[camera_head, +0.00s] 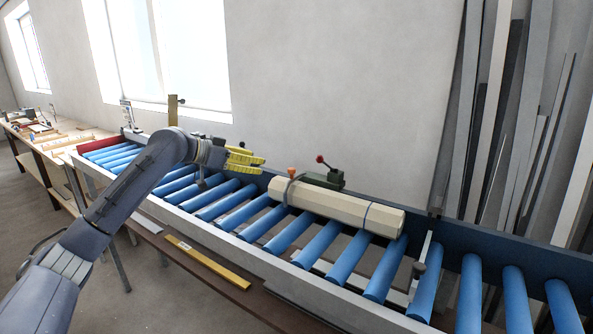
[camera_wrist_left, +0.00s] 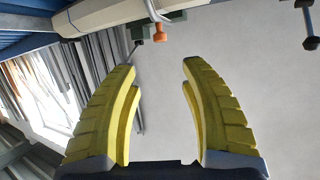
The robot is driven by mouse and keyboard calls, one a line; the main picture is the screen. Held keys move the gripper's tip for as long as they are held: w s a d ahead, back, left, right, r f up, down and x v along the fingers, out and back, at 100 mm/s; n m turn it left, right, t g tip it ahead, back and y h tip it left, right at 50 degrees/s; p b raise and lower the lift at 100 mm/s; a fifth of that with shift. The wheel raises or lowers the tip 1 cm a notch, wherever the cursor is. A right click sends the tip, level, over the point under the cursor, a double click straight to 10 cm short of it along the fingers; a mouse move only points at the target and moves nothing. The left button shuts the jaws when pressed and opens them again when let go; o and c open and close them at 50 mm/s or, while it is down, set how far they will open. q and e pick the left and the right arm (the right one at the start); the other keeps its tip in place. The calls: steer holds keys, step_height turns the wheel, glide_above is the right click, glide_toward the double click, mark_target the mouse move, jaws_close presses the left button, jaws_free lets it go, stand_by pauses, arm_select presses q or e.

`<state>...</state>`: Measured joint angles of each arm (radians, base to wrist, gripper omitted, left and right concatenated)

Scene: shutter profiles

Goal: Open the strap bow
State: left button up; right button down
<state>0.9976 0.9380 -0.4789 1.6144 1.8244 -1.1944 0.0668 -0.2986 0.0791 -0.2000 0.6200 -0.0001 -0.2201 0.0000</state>
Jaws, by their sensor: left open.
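The strap bow (camera_head: 286,190) is a thin grey band that curves over the pale profile bundle (camera_head: 335,206) near its left end. An orange knob (camera_head: 291,172) sits at its upper end. In the left wrist view, the bow (camera_wrist_left: 152,11) and its orange knob (camera_wrist_left: 160,33) show at the top, beyond the fingertips. My left gripper (camera_head: 264,161), with ribbed yellow fingers, is open and empty to the left of the knob and apart from it. Its spread fingers also show in the left wrist view (camera_wrist_left: 160,66). My right gripper is not in view.
The bundle lies on a conveyor of blue rollers (camera_head: 288,231). Behind it stands a dark green clamp (camera_head: 322,181) with a red-knobbed lever (camera_head: 322,160). An upright grey post (camera_head: 419,268) stands right of the bundle. Long profiles (camera_head: 500,120) lean on the wall.

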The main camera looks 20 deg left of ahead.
mark_target(291, 168)
arm_select(q)
steer(key=x, duration=1.5)
steer(key=shift+o, duration=0.4)
jaws_close()
